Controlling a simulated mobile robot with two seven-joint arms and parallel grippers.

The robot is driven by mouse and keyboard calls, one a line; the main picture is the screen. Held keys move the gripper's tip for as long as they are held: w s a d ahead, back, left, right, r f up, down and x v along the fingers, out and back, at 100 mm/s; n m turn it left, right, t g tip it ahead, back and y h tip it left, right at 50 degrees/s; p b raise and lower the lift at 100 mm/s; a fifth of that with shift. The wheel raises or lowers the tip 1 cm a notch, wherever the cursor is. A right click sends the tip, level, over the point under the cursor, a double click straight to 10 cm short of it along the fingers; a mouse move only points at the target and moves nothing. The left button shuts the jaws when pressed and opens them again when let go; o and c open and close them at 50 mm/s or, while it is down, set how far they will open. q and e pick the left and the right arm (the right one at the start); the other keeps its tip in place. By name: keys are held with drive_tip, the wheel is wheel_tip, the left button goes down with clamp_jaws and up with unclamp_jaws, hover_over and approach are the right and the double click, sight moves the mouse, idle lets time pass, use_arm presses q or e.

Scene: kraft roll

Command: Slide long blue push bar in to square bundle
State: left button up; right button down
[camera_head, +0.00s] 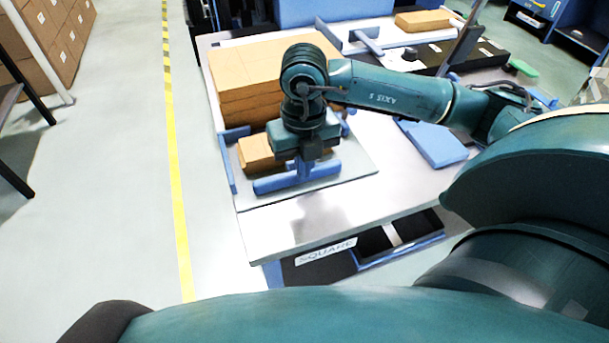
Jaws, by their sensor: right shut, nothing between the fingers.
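The long blue push bar (272,184) lies near the front of a grey plate, its stem pointing up toward my gripper. My right gripper (309,153) is right above and behind the bar's stem, shut with nothing held. Whether its fingers touch the stem cannot be told. The bundle of brown kraft packs (262,72) is stacked behind the gripper. A small brown pack (257,152) lies in front of the stack, just behind the bar and partly hidden by the gripper. My left gripper is not in view.
A blue side rail (229,162) stands at the plate's left edge. A blue flat block (436,142) lies to the right. Another blue T-shaped bar (369,43) is at the back. The table front (290,225) above the "SQUARE" label (326,251) is clear.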

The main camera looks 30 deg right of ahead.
drive_tip(key=shift+s+a, duration=0.1)
drive_tip(key=shift+s, duration=0.35)
wheel_tip(320, 180, up, 7)
drive_tip(key=p, duration=0.4)
drive_tip(key=shift+p, duration=0.35)
